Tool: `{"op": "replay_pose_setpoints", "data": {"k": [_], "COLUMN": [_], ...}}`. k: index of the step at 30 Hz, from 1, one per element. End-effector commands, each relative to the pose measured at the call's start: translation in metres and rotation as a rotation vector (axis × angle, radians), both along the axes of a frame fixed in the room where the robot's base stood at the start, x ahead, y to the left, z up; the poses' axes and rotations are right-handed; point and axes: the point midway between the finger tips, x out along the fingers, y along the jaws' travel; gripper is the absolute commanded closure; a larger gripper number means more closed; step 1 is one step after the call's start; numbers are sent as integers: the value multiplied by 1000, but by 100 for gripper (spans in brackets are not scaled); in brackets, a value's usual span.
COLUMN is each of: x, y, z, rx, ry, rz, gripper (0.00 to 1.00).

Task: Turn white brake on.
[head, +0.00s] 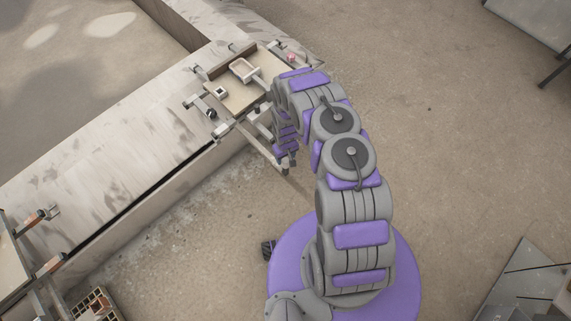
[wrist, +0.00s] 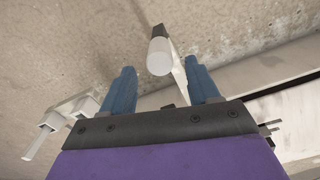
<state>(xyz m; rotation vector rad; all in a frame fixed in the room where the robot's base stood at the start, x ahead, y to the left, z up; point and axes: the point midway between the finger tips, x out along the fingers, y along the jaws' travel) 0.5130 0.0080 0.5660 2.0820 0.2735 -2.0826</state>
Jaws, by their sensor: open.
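A white rounded handle (wrist: 159,58), which looks like the white brake's grip, sits on a thin pale lever (wrist: 179,78) in the wrist view. My gripper (wrist: 160,68) is open, with its two blue fingers apart and the handle showing between and beyond their tips. I cannot tell whether the handle is within the jaws' depth, and I see no contact. In the head view my gripper (head: 286,163) hangs at the near side of the workstation, by the end of a pale bar (head: 262,150). The brake is hard to make out there.
The workstation board (head: 238,101) carries a pale tray (head: 243,69). A pink item (head: 291,57) lies behind my arm. A long pale wall (head: 110,140) runs to the lower left. A pale bracket (wrist: 68,112) stands left of my fingers.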

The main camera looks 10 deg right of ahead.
Motion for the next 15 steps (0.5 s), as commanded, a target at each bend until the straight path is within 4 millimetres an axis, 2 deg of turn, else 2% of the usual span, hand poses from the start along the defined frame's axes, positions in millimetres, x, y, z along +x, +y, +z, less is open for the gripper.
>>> {"op": "replay_pose_setpoints", "data": {"k": [1, 6, 15], "x": [-2, 0, -1], "y": [1, 1, 0], "z": [-14, -38, -56], "rx": [1, 1, 0], "ry": [3, 0, 1], "rz": [1, 1, 0], "gripper": [40, 40, 40]}}
